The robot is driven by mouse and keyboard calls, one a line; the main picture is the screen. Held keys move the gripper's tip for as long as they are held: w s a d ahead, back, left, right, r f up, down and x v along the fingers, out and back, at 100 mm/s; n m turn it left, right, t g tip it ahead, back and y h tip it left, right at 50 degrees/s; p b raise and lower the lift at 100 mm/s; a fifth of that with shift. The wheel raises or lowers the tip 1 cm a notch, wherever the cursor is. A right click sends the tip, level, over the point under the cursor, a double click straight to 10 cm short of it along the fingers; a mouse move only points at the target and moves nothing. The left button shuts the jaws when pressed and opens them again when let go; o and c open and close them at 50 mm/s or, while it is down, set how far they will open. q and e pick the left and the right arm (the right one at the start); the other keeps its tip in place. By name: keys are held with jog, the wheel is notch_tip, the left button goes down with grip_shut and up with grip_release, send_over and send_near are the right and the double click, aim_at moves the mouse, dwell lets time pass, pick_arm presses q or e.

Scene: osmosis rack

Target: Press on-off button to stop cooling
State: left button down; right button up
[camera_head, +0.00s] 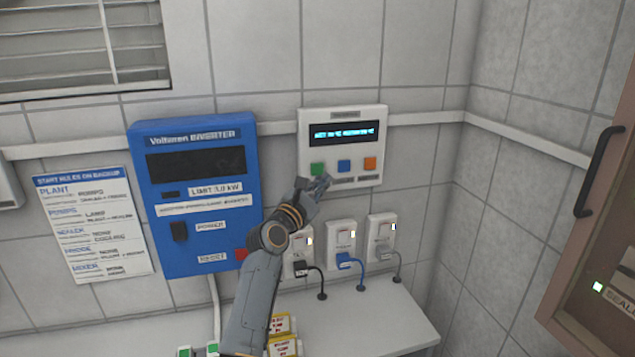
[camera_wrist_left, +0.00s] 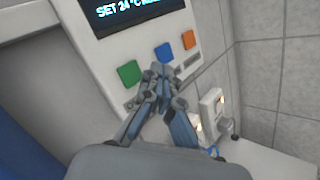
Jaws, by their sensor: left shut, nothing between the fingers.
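A white control panel (camera_head: 343,150) hangs on the tiled wall, with a dark display (camera_head: 343,133) showing cyan text. Below it sit a green button (camera_head: 317,169), a blue button (camera_head: 344,165) and an orange button (camera_head: 370,163). In the left wrist view the display (camera_wrist_left: 130,10) reads "SET 24 °C" and more, partly cut off. My left gripper (camera_head: 324,181) is shut and empty in front of the panel's lower edge. In the left wrist view its fingertips (camera_wrist_left: 161,70) are just below the blue button (camera_wrist_left: 164,52), between the green (camera_wrist_left: 129,74) and orange (camera_wrist_left: 189,39) buttons. Contact cannot be told.
A blue inverter box (camera_head: 196,190) is on the wall left of the panel. Several switched sockets with plugs, such as one (camera_head: 341,236), are below it, above a white counter (camera_head: 370,315). A brown cabinet (camera_head: 590,225) with a black handle stands at right.

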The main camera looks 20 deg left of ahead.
aim_at(317, 169)
pick_arm(q)
jog(key=w+a, duration=0.1)
jog(key=w+b, duration=0.1)
jog(key=shift+w+a, duration=0.35)
jog(key=shift+a, duration=0.05)
pick_arm(e)
notch_tip(317, 169, down, 2)
jog(key=shift+f, duration=0.25)
jog(key=shift+a, duration=0.2)
pick_arm(q)
jog(key=shift+w+a+b, duration=0.1)
jog(key=shift+w+b, duration=0.05)
jog(key=shift+b, duration=0.2)
pick_arm(e)
jog(key=shift+f, duration=0.1)
pick_arm(q)
jog(key=shift+w+a, duration=0.15)
jog(key=shift+w, duration=0.05)
pick_arm(e)
jog(key=shift+d, duration=0.15)
